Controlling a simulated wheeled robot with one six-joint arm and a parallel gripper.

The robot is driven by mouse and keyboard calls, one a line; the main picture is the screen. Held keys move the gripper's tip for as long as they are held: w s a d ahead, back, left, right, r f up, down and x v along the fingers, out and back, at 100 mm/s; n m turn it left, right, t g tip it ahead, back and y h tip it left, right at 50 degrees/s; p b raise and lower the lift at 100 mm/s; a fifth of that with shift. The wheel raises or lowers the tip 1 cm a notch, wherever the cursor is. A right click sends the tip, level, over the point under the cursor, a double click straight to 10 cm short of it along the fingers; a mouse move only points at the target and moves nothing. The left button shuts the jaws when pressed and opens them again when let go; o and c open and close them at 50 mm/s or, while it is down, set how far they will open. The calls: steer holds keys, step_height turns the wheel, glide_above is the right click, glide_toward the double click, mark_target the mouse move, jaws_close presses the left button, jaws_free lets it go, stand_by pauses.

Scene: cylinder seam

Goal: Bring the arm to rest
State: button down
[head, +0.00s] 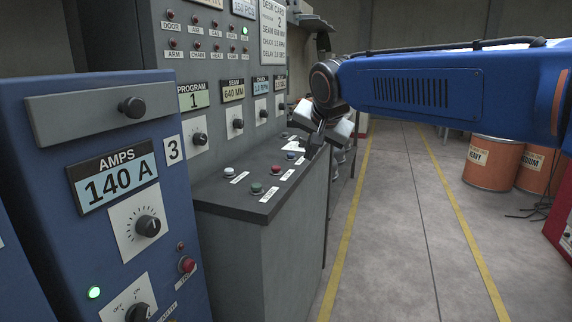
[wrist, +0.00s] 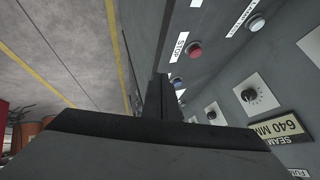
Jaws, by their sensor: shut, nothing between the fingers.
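My gripper (head: 312,146) is at the end of my blue arm, which reaches in from the right in the head view. It hangs over the far right edge of the grey control desk (head: 262,208), close to its buttons. In the wrist view my shut fingers (wrist: 158,97) point toward the desk top, with nothing between them. A red button labelled STOP (wrist: 195,51) is just beyond them, slightly right. I cannot tell whether the fingertips touch the desk.
A grey panel with dials (head: 238,124) rises behind the desk. A blue cabinet reading 140 A (head: 60,110) stands at front left. Orange drums (head: 492,165) stand at right. The floor between the yellow lines (head: 395,230) is clear.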

steer(key=s+d+f+n+g+h, duration=0.1)
steer(key=s+d+f, duration=0.5)
steer(key=s+d, duration=0.3)
steer(key=s+d+f+n+g, duration=0.1)
steer(key=s+d+f, duration=0.4)
steer(key=s+d, duration=0.35)
steer(key=s+d+f+n+g, duration=0.1)
steer(key=s+d+f, duration=0.4)
steer(key=s+f, duration=0.8)
steer(key=s+n, duration=0.1)
steer(key=s, duration=0.2)
steer(key=shift+d+f+n+h, duration=0.3)
steer(key=shift+f+n+h, duration=0.1)
